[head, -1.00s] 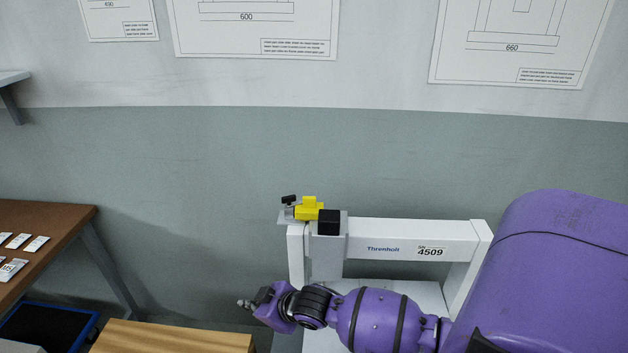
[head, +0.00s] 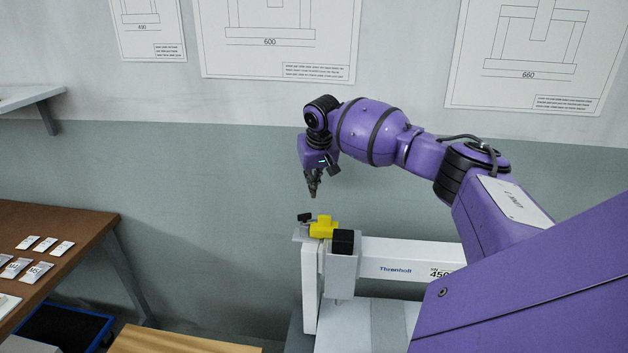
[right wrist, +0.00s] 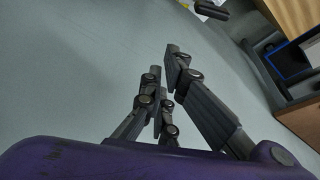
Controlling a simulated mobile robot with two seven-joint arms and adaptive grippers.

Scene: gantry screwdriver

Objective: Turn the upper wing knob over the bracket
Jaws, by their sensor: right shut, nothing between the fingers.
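A small black wing knob (head: 304,217) sits above a grey bracket (head: 300,235) at the left end of the white gantry's top beam (head: 405,255). A yellow part (head: 323,227) is right beside it, with a black block (head: 342,241) in front. My right gripper (head: 313,192) points down above the knob and yellow part, apart from them. Its fingers are together and empty; they also show in the right wrist view (right wrist: 163,65). A dark piece at the top edge of that view is cut off, and I cannot tell what it is. My left gripper is not in view.
A brown table (head: 75,220) with several small labelled packets stands at the left. A blue-edged dark bin (head: 55,325) and a wooden top (head: 180,340) are below. The wall (head: 200,190) stands behind. Open space lies between table and gantry.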

